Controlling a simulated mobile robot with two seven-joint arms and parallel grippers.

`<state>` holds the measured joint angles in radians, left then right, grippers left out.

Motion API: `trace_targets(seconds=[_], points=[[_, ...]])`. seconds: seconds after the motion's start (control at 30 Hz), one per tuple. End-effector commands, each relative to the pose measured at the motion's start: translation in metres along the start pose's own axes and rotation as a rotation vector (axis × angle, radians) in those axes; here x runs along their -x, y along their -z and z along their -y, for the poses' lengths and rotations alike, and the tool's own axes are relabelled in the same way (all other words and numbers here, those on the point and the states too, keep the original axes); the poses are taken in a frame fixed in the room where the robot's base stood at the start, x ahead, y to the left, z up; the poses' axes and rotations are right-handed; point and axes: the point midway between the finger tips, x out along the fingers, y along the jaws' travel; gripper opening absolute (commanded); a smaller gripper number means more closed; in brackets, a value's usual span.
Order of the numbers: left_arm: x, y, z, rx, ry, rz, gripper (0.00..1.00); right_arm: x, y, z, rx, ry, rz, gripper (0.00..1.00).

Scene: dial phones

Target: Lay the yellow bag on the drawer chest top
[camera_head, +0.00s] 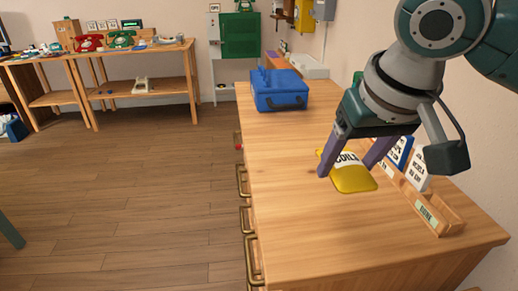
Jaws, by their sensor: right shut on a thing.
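The yellow bag (354,181) has a white label with black letters, partly covered. My right gripper (347,167) reaches in from the upper right with its purple fingers pointing down. It is shut on the yellow bag, with one finger at each side. The bag is over the drawer chest top (290,190), a light wooden surface. I cannot tell whether the bag touches the wood. My left gripper is not in view.
A blue case (279,90) stands at the far end of the chest. A wooden rack (432,208) with cards runs along the right edge. Brass handles (252,258) stick out at the left side. The chest top's middle and near part are clear.

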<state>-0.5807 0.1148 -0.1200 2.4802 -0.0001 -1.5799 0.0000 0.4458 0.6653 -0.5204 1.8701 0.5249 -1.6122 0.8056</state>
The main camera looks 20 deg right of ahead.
Motion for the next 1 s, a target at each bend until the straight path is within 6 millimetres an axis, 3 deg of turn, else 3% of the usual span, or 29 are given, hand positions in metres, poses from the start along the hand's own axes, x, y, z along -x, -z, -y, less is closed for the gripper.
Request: trace_targets(seconds=[0.1,0.3,0.53,0.73,1.0], points=[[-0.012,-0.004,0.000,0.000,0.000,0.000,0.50,-0.038,-0.017,0.000,0.001,-0.002,0.005,0.13],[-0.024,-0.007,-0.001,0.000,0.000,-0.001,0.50,-0.083,-0.035,0.000,0.000,-0.001,0.003,0.13],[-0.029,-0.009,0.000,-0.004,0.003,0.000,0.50,-0.103,-0.044,0.001,0.000,0.001,0.002,0.13],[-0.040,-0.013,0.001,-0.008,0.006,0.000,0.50,-0.133,-0.056,0.001,0.000,0.000,0.001,0.13],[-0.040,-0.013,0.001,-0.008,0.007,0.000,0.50,-0.137,-0.057,0.001,0.001,0.002,-0.001,0.13]])
